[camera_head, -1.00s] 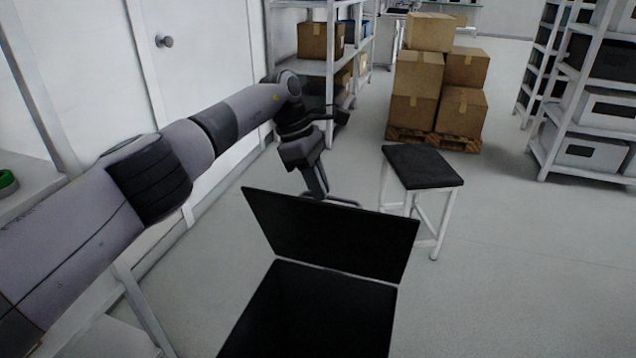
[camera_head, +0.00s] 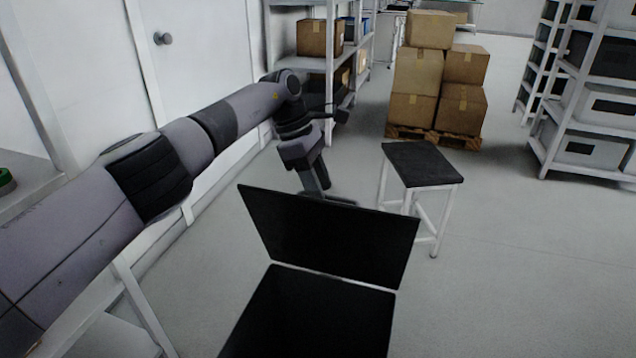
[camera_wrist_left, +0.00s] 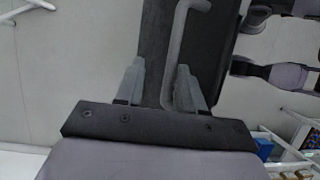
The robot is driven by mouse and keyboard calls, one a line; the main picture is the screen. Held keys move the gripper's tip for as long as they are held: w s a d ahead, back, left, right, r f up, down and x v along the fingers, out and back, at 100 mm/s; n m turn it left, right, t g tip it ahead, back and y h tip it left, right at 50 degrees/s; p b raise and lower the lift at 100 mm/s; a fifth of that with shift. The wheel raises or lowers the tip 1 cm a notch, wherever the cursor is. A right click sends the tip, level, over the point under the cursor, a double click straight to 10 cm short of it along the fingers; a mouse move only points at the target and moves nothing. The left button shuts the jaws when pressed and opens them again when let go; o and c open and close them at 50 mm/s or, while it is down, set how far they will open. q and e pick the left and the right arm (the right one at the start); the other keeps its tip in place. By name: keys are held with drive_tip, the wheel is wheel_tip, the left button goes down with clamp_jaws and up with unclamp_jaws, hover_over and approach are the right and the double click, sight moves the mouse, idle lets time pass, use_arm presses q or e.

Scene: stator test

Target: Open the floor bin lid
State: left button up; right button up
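The floor bin's black lid (camera_head: 325,238) stands raised and tilted in the middle of the head view. In front of it is a dark surface (camera_head: 310,318), apparently the bin opening; its depth cannot be made out. My left gripper (camera_head: 316,184) is at the lid's far side, its fingertips partly hidden behind the lid. In the left wrist view, a grey bar handle (camera_wrist_left: 172,50) on a dark panel runs between the spread fingers of my left gripper (camera_wrist_left: 160,82), closer to the right finger. My right gripper is out of view.
A stool (camera_head: 421,165) with a black seat stands right of the lid. Stacked cardboard boxes (camera_head: 430,85) on a pallet and a shelf rack (camera_head: 590,110) are farther back. A door (camera_head: 195,60) is at left. Floor at right is clear.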

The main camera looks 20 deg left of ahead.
use_arm(q)
drive_tip(key=p+v, duration=0.1)
drive_tip(key=v, duration=0.6)
